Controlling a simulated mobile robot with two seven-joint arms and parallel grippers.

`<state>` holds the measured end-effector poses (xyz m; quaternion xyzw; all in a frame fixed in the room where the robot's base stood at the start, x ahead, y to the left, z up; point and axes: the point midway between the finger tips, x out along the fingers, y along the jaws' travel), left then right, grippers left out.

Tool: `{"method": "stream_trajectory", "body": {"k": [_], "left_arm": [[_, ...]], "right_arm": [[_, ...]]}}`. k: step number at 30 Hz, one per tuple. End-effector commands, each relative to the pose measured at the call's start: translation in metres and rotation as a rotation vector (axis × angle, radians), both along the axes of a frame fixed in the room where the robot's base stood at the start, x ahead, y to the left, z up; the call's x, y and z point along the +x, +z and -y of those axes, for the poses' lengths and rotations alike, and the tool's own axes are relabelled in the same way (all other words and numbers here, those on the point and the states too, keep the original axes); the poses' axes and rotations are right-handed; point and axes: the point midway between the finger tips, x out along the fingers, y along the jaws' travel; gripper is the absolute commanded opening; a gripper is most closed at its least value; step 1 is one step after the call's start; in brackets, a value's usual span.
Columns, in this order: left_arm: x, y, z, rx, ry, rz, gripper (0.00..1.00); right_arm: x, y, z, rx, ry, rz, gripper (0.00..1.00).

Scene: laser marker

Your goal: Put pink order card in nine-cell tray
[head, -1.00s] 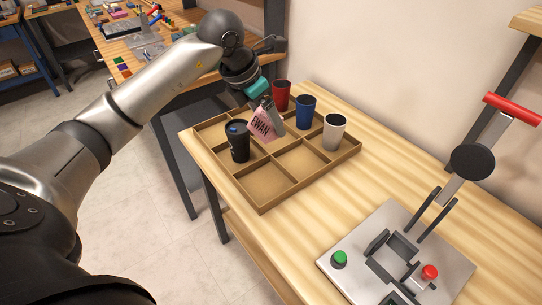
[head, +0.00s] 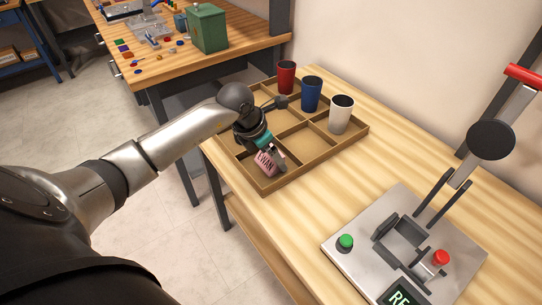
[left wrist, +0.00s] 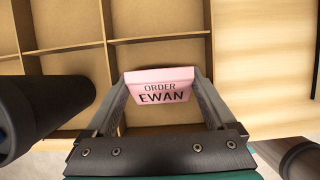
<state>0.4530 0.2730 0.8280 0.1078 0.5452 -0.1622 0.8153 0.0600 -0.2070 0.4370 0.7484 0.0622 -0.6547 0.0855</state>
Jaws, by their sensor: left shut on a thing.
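The pink order card (head: 266,163), printed "ORDER EWAN" in the left wrist view (left wrist: 159,88), is held between both fingers of my left gripper (head: 273,157). The left gripper is shut on it, pointing down over the near corner cell of the nine-cell tray (head: 318,162). I cannot tell whether the card touches the cell floor. The tray is wooden and shallow. My left arm hides part of its left side in the head view. My right gripper is not in view.
A red cup (head: 286,78), a blue cup (head: 311,94) and a white cup (head: 341,114) stand along the tray's far side. A lever machine (head: 365,255) stands at right.

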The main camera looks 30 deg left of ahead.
Motion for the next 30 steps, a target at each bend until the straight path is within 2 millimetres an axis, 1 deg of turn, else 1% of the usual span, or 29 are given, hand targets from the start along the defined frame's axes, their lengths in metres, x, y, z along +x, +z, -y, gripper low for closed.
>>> {"method": "stream_trajectory", "body": {"k": [1,7,11,12,14,15,21,24,26,30], "left_arm": [[0.0,-0.004,0.0,0.001,0.001,0.0,0.35],[0.0,-0.003,0.0,0.0,-0.001,0.002,0.35],[0.0,-0.006,-0.001,0.0,-0.001,0.002,0.35],[0.0,-0.006,0.0,0.0,-0.001,0.002,0.91],[0.0,-0.005,0.0,0.0,0.0,0.002,0.98],[0.0,-0.005,0.0,0.0,0.0,0.002,1.0],[0.0,-0.005,0.0,0.001,-0.001,0.001,1.0],[0.0,-0.001,0.0,0.0,-0.001,0.001,1.0],[-0.002,0.005,-0.002,0.002,-0.001,0.003,1.0],[-0.011,0.029,-0.006,0.005,-0.001,0.004,1.0]], "right_arm": [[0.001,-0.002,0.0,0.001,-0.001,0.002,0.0],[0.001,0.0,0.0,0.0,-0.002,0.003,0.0],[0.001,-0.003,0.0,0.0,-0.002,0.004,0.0],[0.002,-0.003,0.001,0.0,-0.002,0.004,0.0],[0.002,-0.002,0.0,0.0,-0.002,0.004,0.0],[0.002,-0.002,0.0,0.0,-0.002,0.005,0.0],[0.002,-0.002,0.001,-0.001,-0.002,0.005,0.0],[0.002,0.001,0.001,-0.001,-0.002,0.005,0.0],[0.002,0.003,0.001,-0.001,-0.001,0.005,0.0],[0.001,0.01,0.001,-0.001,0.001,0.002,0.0]]}}
